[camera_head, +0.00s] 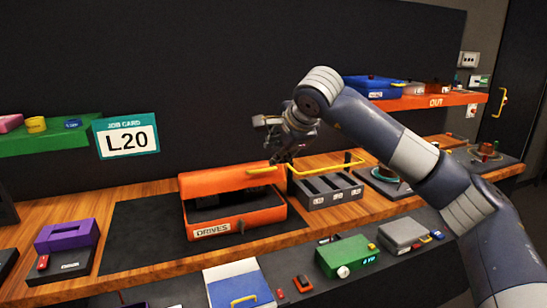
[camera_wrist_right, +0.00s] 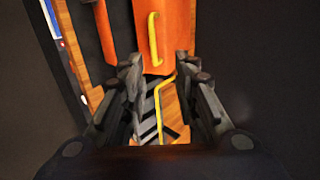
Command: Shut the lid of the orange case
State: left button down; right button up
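The orange case (camera_head: 250,223), labelled DRIVES, sits on a dark mat on the wooden bench. Its orange lid (camera_head: 222,181) is partly open, with a dark gap between lid and base. A yellow handle (camera_head: 262,169) is on the lid; lid (camera_wrist_right: 180,40) and handle (camera_wrist_right: 153,38) also show in the right wrist view. My right gripper (camera_head: 278,160) is just above and beside the lid's right end, near the handle. In the wrist view its fingers (camera_wrist_right: 160,85) are apart with nothing clearly held between them. Contact with the lid cannot be told. My left gripper is not in view.
A grey slotted rack (camera_head: 328,190) with a yellow bar (camera_head: 325,168) stands right of the case. A purple box (camera_head: 67,236) is at left. A green box (camera_head: 346,256) and a blue-and-white box (camera_head: 238,285) are in front. Shelves hang at both sides.

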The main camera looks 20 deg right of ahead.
jog(key=shift+s+r, duration=0.45)
jog(key=shift+r, duration=0.05)
